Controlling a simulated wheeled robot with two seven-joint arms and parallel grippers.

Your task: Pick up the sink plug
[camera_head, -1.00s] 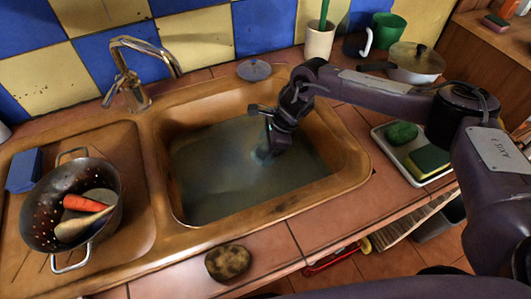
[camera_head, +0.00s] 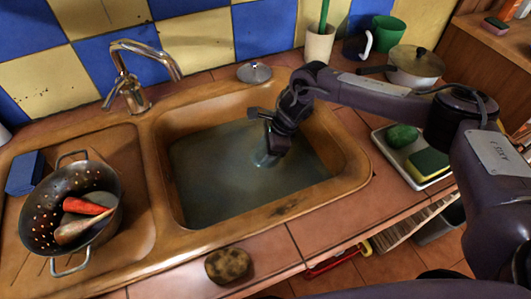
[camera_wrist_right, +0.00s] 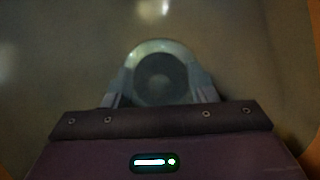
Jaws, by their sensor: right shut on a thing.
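The sink (camera_head: 185,215) is full of murky water. My right gripper (camera_head: 268,158) reaches down into the water near the right part of the basin, its fingertips under or at the surface. In the right wrist view, a round, pale grey-green disc with a dark centre, the sink plug (camera_wrist_right: 160,75), sits between the fingers of my right gripper (camera_wrist_right: 158,92), which is shut on it. The water blurs the plug, and I cannot tell how far it is from the sink floor. My left gripper is not in view.
A tap (camera_head: 130,80) stands behind the basin, with a grey disc-shaped thing (camera_head: 254,72) on the rim. A colander (camera_head: 40,215) with vegetables is at left. A brown lump (camera_head: 228,265) lies in front. A tray (camera_head: 418,178) with sponges is at right.

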